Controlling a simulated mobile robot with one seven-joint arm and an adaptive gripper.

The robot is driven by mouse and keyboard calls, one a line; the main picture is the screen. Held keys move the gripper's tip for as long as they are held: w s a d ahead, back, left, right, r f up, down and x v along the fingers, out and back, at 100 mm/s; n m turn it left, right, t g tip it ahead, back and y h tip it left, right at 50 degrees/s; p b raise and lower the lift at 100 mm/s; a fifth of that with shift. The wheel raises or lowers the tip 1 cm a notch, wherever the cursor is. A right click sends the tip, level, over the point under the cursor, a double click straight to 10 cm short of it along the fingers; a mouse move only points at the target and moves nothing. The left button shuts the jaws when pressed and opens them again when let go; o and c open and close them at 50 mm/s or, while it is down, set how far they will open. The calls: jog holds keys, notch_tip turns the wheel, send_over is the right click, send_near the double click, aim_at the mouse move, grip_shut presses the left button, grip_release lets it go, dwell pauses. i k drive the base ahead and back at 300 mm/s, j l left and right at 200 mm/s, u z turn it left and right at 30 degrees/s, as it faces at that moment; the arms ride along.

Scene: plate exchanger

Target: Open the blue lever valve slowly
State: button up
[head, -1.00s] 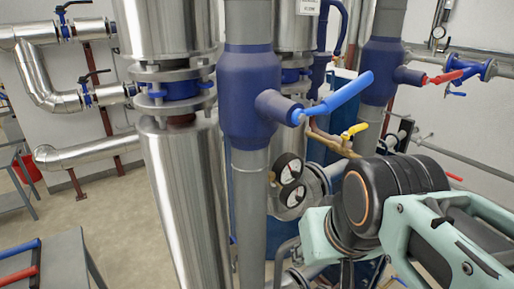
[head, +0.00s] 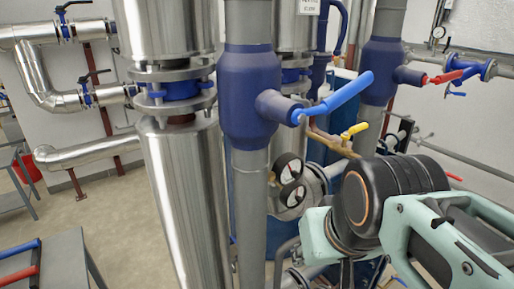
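The blue lever (head: 338,98) sticks out to the right and upward from the dark blue valve body (head: 247,98) on the grey vertical pipe in the middle of the head view. My arm comes in from the lower right, and its black and mint-green wrist is below and to the right of the lever, apart from it. Nothing touches the lever.
A second blue valve with a red lever (head: 445,77) stands to the right. A shiny metal column (head: 182,200) is left of the grey pipe. The floor at left is partly open.

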aim_at(338, 98)
jog(key=j+z, duration=0.3)
jog(key=j, duration=0.15)
jog(key=j+z, duration=0.25)
jog(key=j, duration=0.15)
jog(key=k+j+z, duration=0.15)
jog(key=j+z, duration=0.2)
jog(key=j, duration=0.1)
